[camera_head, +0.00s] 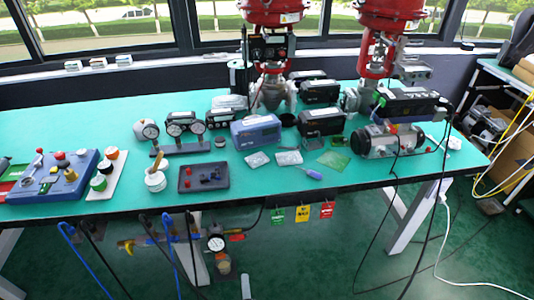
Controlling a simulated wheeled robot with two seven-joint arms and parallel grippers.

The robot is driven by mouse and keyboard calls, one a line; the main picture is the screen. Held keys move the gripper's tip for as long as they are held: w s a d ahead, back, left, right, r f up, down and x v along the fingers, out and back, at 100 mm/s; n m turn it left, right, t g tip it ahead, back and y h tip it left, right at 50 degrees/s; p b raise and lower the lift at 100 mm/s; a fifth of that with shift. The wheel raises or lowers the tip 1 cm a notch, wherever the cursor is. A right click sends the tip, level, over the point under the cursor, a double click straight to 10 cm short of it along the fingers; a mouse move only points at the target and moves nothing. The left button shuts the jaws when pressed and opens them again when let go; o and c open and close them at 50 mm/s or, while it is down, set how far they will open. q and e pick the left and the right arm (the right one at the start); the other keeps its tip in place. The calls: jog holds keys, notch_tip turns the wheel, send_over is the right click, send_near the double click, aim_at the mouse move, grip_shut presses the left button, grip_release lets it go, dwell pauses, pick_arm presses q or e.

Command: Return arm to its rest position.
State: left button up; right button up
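I cannot make out either of my arms or grippers in the head view. No gripper shows over the green-topped workbench (110,218) or touching anything on it. Whether my grippers are open or shut is not shown.
Two red valve actuators (272,12) (378,60) stand at the back. Gauges (150,131), positioner boxes (256,131), a blue tray (55,180) and a screwdriver (314,175) lie on the bench. Hoses (90,265) and tags (302,213) hang in front. A white cable (437,245) trails on the floor.

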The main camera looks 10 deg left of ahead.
pick_arm(q)
jog(key=shift+f, duration=0.1)
